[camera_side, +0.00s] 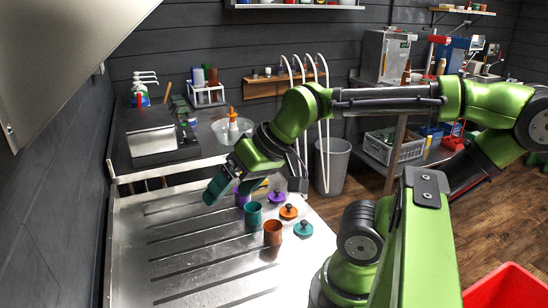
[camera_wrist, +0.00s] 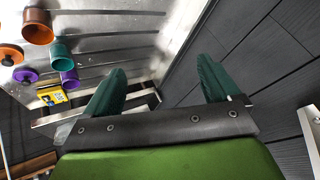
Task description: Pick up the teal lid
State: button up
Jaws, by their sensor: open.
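The teal lid (camera_side: 303,229), a flat disc with a dark knob, lies on the metal worktop (camera_side: 190,255) in the side view, right of the copper-orange cup (camera_side: 272,233). It is not in the wrist view. My gripper (camera_side: 222,190) is left of and behind the lid, above the worktop, well apart from it. In the wrist view my gripper (camera_wrist: 162,68) has its two dark green fingers spread wide, with nothing between them.
An orange lid (camera_side: 288,211) and a purple lid (camera_side: 276,197) lie in a row behind the teal lid. A teal cup (camera_side: 253,215) and a purple cup (camera_side: 242,199) stand left of them. A yellow box (camera_wrist: 51,95) is near the purple cup. The worktop's front left is clear.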

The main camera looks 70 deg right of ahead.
jog(key=m+g+h, duration=0.2)
jog(key=m+g, duration=0.5)
send_over(304, 221)
notch_tip(304, 221, down, 8)
jog(key=f, duration=1)
jog(key=shift+s+a+f, duration=0.1)
jog(key=shift+a+f, duration=0.3)
jog(key=shift+d+f, duration=0.2)
jog(key=shift+f, duration=1.15)
jog(key=shift+d+f, duration=0.15)
jog(key=shift+f, duration=1.2)
jog(key=c, duration=1.1)
